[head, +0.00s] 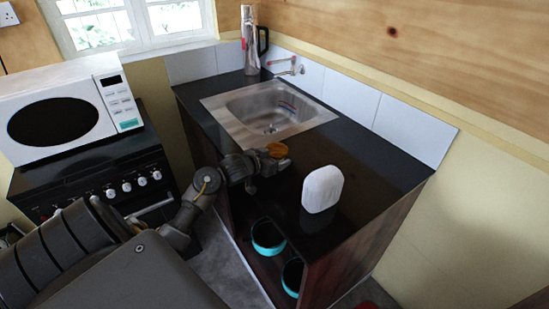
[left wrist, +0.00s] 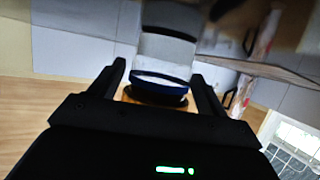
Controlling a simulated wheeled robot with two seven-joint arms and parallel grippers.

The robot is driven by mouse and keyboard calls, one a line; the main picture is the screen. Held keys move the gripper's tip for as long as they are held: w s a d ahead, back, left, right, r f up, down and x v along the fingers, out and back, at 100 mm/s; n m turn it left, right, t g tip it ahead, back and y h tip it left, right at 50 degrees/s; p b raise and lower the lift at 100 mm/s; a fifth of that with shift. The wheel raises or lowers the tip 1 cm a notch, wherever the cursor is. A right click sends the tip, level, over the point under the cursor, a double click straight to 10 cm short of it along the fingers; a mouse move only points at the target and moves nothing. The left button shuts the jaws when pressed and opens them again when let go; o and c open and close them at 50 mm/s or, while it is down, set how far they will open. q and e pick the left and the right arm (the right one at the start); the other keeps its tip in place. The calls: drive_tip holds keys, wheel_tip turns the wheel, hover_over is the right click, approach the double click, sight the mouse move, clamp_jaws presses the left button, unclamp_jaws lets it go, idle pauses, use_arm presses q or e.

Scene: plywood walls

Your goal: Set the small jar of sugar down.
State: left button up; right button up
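The small jar of sugar shows in the head view as an orange-brown round lid (head: 277,149) at the tip of my left gripper (head: 272,161), over the black counter (head: 225,122) just in front of the sink. In the left wrist view, the jar (left wrist: 166,50) is a pale grey cylinder with a dark blue band and amber below. My left gripper (left wrist: 160,88) has a finger on each side of it and appears shut on it. The gripper hides most of the jar's body in the head view. I cannot tell whether its base touches the counter. My right gripper is not in view.
A white rounded object (head: 322,189) stands on the counter right of the gripper. A steel sink (head: 270,112) lies behind, with a flask (head: 250,42) and tap (head: 291,67) beyond. Turquoise-rimmed containers (head: 267,238) sit on the shelf below. A microwave (head: 62,112) stands on the stove, left.

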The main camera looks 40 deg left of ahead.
use_arm(q)
drive_tip(key=shift+o, duration=0.4)
drive_tip(key=shift+r, duration=0.1)
drive_tip(key=shift+s+r, duration=0.1)
drive_tip(key=shift+s, duration=0.1)
drive_tip(key=v, duration=1.1)
drive_tip(key=shift+s+r+p, duration=0.15)
drive_tip(key=shift+s+p, duration=0.15)
drive_tip(key=shift+s, duration=0.05)
drive_tip(key=shift+w+d, duration=0.1)
